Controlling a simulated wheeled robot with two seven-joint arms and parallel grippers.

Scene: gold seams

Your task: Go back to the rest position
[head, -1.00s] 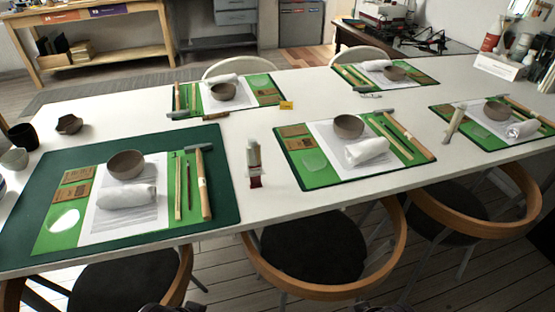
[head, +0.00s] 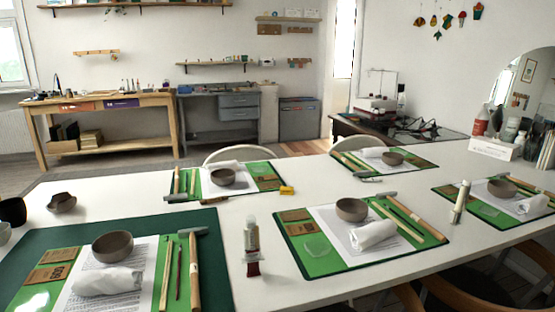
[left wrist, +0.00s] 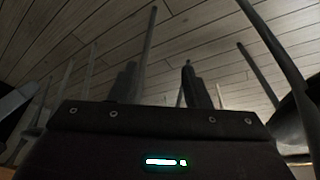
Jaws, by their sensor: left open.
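My left gripper (left wrist: 159,72) shows in the left wrist view, its two dark fingers standing apart with nothing between them. Below it are a plank floor and thin dark legs of furniture. Neither gripper shows in the head view. The white table (head: 120,190) carries several green place mats, each with a brown bowl, a white rolled cloth and tools. The nearest bowl (head: 113,245) is at the lower left beside a rolled cloth (head: 107,282). Another bowl (head: 351,210) sits on the middle mat (head: 335,260).
A tube with a red cap (head: 252,245) stands between the near mats. A dark cracked bowl (head: 61,203) is at the left. A chair (head: 470,292) is at the lower right. A wooden workbench (head: 105,103) and a grey drawer unit (head: 239,107) stand along the back wall.

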